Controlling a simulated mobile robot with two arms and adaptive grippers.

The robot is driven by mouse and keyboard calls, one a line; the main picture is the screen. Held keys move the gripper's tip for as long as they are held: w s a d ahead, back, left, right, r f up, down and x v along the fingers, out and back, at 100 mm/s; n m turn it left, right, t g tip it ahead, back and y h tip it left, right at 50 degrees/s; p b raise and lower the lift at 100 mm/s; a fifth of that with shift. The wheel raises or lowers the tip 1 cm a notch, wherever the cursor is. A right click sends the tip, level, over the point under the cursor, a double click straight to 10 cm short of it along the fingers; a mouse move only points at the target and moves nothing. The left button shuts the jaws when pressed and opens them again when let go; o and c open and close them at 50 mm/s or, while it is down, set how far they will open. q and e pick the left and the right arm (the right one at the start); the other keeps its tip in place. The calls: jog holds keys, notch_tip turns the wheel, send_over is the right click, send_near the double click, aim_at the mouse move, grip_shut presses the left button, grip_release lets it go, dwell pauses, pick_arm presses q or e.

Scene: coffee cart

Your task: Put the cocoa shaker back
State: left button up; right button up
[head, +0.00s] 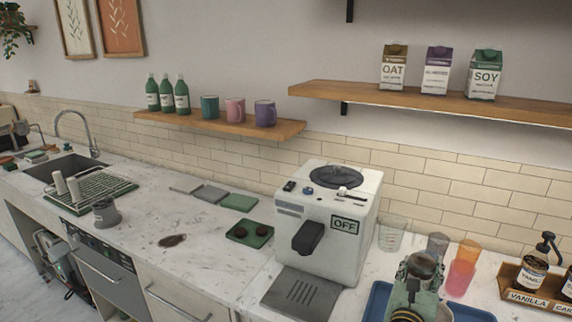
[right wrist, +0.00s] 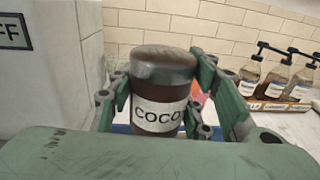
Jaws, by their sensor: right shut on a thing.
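The cocoa shaker (right wrist: 165,82) is a dark brown jar with a worn grey lid and a white label reading COCO. It stands upright between the green fingers of my right gripper (right wrist: 168,108), which is shut on it. In the head view my right gripper (head: 420,268) is over the blue tray (head: 376,302), right of the white coffee machine (head: 330,225). There the shaker is largely hidden by the gripper. I cannot tell the gap between its base and the tray. My left gripper is not in view.
Clear, grey and orange cups (head: 462,270) stand behind the tray. The wooden syrup rack (head: 522,300) with pump bottles is at right. The machine's wall is close on the left. A green mat (head: 262,240) with two dark items and a grey cup (head: 105,213) are further left.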

jog(key=s+a+f+n+t+y+b, duration=0.1)
jog(key=s+a+f+n+y+b, duration=0.1)
jog(key=s+a+y, duration=0.3)
jog(key=s+a+f+n+t+y+b, duration=0.2)
jog(key=s+a+f+n+y, duration=0.2)
jog(key=s+a, duration=0.8)
jog(key=s+n+y, duration=0.1)
jog(key=s, duration=0.4)
jog(key=shift+a+y+b, duration=0.3)
jog(key=shift+a+b, duration=0.1)
